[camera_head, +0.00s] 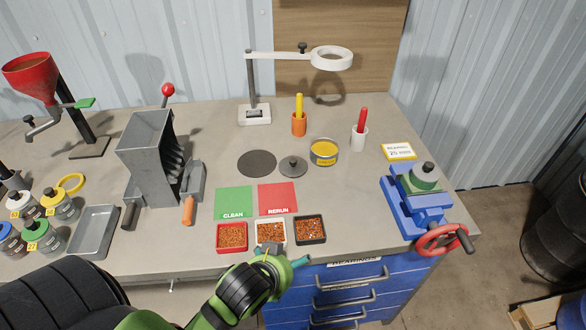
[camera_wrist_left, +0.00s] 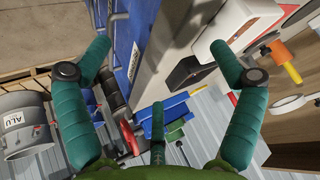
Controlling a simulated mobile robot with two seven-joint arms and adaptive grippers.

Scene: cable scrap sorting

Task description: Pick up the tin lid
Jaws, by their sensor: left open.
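The tin lid (camera_head: 292,166) is a small grey disc with a dark knob on top. It lies flat on the grey bench, between a dark round mat and the open tin (camera_head: 324,152) with yellow contents. My left gripper (camera_head: 284,256) is at the bench's front edge, in front of the small trays and well short of the lid. It is open, with its teal fingers spread and nothing between them in the left wrist view (camera_wrist_left: 160,52). My right gripper is not in view.
Three small trays of copper-coloured granules, such as the red tray (camera_head: 232,249), lie between gripper and lid. Behind them are a green card (camera_head: 234,202) and a red card (camera_head: 278,197). A magnifier lamp (camera_head: 330,58) overhangs the back; a blue vise (camera_head: 415,206) stands right.

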